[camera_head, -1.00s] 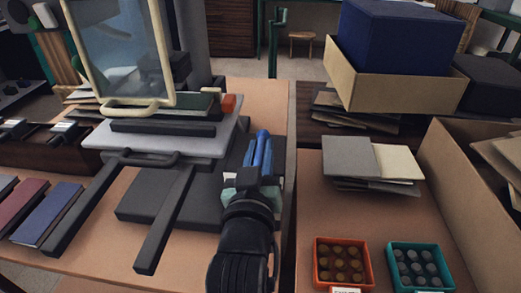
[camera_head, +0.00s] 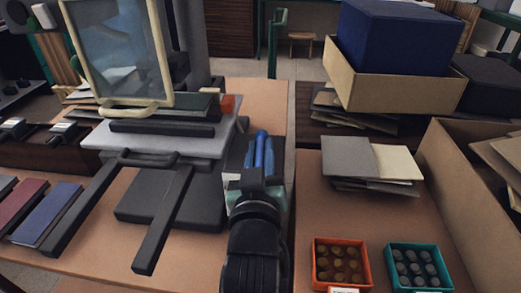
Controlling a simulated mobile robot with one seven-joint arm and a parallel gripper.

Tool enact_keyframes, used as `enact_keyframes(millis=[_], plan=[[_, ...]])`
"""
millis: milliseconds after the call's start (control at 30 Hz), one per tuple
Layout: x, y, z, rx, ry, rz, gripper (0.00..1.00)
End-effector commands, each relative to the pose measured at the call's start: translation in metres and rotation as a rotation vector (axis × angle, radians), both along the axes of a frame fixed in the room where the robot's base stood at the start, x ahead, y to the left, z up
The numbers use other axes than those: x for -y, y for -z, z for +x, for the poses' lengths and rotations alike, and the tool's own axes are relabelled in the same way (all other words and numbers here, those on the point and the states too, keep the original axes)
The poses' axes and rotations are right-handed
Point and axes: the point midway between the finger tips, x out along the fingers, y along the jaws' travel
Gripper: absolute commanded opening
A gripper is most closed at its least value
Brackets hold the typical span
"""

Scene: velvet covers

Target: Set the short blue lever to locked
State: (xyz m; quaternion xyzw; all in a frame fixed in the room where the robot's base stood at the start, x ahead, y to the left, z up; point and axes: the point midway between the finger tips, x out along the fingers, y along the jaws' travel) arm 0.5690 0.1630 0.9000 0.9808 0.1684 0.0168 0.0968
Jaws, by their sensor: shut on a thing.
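Narrow blue lever parts (camera_head: 260,147) stand up just beyond my gripper (camera_head: 256,180), on a dark fixture at the right edge of the left table. They stand close together, and my gripper hides their lower ends, so I cannot tell their lengths apart. My gripper is shut on the short blue lever, as far as the view shows. My wrist covers the fingertips and the contact. No lock marking is readable.
A press-like device with long dark arms (camera_head: 163,220) and a cream-framed panel (camera_head: 120,55) stands left. Books (camera_head: 47,213) lie further left. On the right table are stacked boards (camera_head: 350,158), an orange tray (camera_head: 318,275), a teal tray (camera_head: 392,276) and a cardboard box (camera_head: 455,185).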

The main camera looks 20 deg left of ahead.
Motion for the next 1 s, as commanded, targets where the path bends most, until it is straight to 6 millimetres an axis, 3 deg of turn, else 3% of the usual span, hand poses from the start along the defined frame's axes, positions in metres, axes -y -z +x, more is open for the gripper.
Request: enact_keyframes(millis=[467, 1000], plan=[[0.006, 0.005, 0.003, 0.002, -0.256, -0.003, 0.00], [0.017, 0.004, 0.016, -0.001, -0.667, -0.002, 0.00]])
